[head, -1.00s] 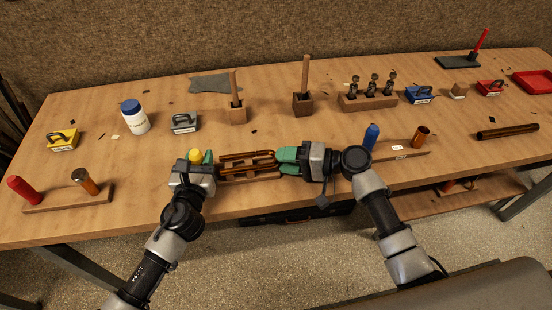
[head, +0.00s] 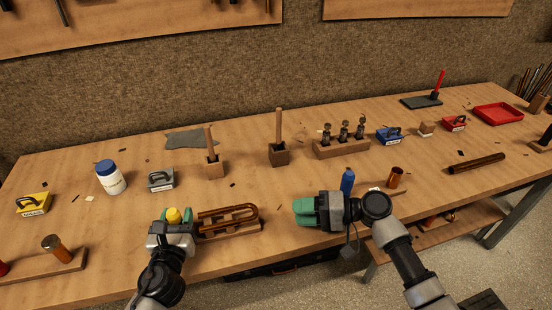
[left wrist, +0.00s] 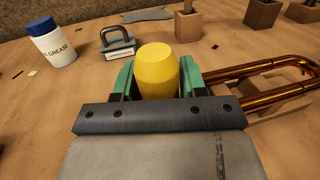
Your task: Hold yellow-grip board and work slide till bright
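The yellow grip (head: 173,215) of the board (head: 232,232) stands at the board's left end near the front of the bench. My left gripper (head: 175,222) is shut on it; in the left wrist view the grip (left wrist: 160,72) sits between the green fingers. The copper-coloured slide (head: 245,208), a U of bright tubing, lies along the board; it also shows in the left wrist view (left wrist: 262,103). My right gripper (head: 302,212) is to the right of the slide's bow, apart from it, with no visible object in its green fingers. Its finger gap is unclear.
A grease jar (head: 110,178), grey block (head: 160,180) and yellow block (head: 33,203) stand at left. A blue bottle (head: 347,180) and copper cup (head: 395,177) are close beyond my right arm. Wooden holders (head: 214,168) and a valve rack (head: 341,149) stand behind.

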